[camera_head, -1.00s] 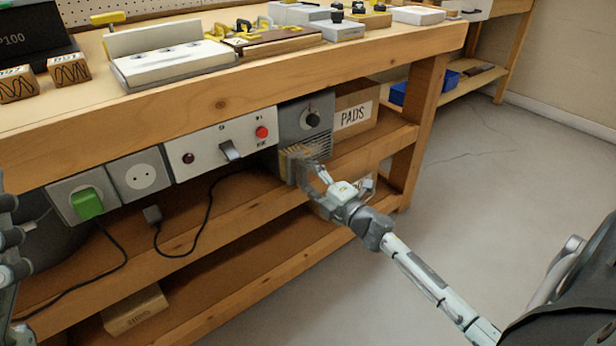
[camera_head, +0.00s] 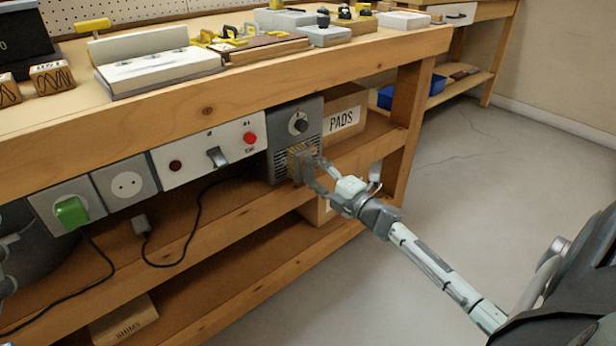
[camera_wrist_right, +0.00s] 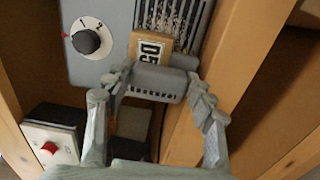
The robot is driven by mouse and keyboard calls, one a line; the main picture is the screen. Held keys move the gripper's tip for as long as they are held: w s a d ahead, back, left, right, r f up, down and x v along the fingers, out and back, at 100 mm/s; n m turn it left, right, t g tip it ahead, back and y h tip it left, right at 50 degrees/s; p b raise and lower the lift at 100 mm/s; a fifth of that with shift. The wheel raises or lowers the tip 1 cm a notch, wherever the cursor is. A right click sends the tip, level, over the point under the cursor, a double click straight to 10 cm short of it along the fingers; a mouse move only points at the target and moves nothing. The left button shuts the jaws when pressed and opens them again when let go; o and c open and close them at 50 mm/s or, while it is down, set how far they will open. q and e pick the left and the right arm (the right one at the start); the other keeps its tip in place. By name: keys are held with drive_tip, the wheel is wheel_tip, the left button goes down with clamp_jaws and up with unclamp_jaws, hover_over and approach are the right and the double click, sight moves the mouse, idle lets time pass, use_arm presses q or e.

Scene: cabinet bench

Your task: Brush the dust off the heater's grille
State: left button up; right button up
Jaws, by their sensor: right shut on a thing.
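The heater (camera_head: 312,110) is a grey box with a round dial (camera_head: 298,125), mounted under the bench top. Its slotted grille (camera_wrist_right: 175,14) lies beside and below the dial; pale specks show on the slats in the right wrist view. My right gripper (camera_head: 308,170) is shut on a brush (camera_wrist_right: 158,82) with a grey body and a tan part lettered partly legibly. The brush is in front of the grille and covers part of it; whether its bristles touch the slats I cannot tell.
A white switch panel (camera_head: 190,158) with a red button and a socket plate (camera_head: 127,185) adjoin the heater on the left. A PADS box (camera_head: 345,118) stands right of it. A bench leg (camera_head: 408,125) is close to my arm. Floor at right is clear.

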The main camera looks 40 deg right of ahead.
drive_tip(key=shift+d+b, duration=0.9)
drive_tip(key=shift+d, duration=3.15)
drive_tip(key=a+p, duration=0.3)
drive_tip(key=a, duration=0.4)
drive_tip(key=shift+w+a, duration=0.15)
